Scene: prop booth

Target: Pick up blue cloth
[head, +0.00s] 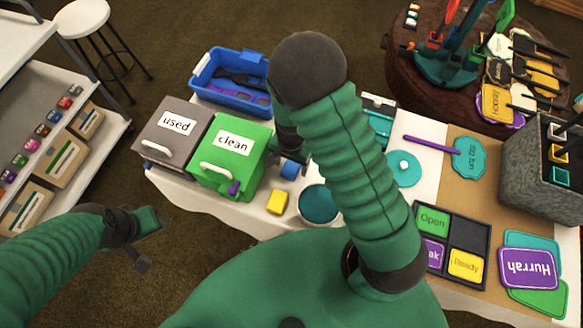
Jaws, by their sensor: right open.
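A small blue piece, which looks like the blue cloth (290,170), lies on the white table right of the clean box. My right gripper (292,158) is open over it, its forearm hanging down from the elbow. The fingers are close around or just above the cloth; whether they touch it is unclear. The forearm and elbow hide part of the gripper. My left gripper (147,240) is off the table's front left, over the floor, with no object visible in it; its jaw opening is hard to read.
A yellow block (277,202) and a teal bowl (319,204) sit close to the cloth. The green clean box (215,181) and grey used box (158,158) stand left. A blue basket (203,83) is behind. A sign tray (451,222) lies right.

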